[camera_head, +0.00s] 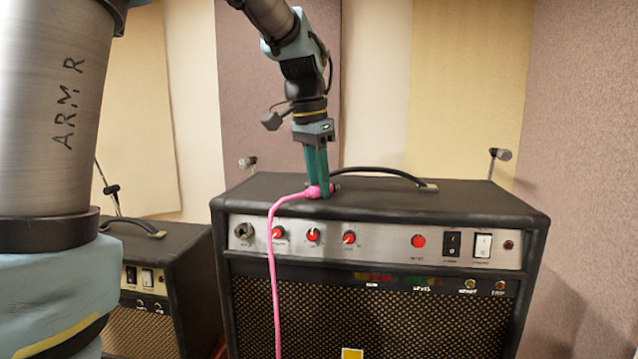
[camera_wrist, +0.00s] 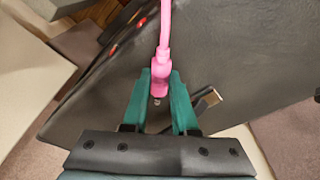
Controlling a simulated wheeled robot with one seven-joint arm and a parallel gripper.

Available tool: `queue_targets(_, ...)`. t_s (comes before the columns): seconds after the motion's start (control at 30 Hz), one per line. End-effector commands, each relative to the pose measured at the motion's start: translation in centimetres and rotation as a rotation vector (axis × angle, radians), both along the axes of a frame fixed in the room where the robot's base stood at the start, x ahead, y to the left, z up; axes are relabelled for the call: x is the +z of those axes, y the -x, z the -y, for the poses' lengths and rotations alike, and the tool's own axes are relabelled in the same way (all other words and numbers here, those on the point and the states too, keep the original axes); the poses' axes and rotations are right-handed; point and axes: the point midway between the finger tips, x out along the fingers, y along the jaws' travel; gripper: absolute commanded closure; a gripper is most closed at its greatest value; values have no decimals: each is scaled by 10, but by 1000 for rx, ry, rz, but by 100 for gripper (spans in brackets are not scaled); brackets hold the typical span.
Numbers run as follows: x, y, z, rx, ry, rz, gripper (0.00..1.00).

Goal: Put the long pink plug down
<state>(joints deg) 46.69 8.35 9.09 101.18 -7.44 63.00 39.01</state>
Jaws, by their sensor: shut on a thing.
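The long pink plug (camera_wrist: 160,75) is between the green fingers of my gripper (camera_wrist: 160,88) in the wrist view, with its pink cable running up and away. In the head view my gripper (camera_head: 319,190) points down at the top of the larger black amplifier (camera_head: 440,200), near its front left part. The pink plug (camera_head: 312,192) shows at the fingertips, and its cable (camera_head: 272,260) hangs down over the amplifier's front. My gripper is shut on the plug. I cannot tell whether the plug touches the amplifier's top.
The amplifier's carrying handle (camera_head: 380,172) rises just behind the gripper. The front panel has a socket (camera_head: 243,231), red knobs (camera_head: 312,235) and switches (camera_head: 452,244). A smaller amplifier (camera_head: 165,250) stands to the left. The top's right part is clear.

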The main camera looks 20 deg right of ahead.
Motion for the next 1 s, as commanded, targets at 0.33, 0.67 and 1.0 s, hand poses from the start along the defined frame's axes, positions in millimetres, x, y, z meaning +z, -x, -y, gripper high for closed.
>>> queue_targets(0.33, -12, 2, -2, 0, -16, -16, 48)
queue_targets(0.67, -13, 4, -1, -3, -17, -20, 44)
queue_targets(1.0, 20, 4, -3, -5, -11, -13, 44)
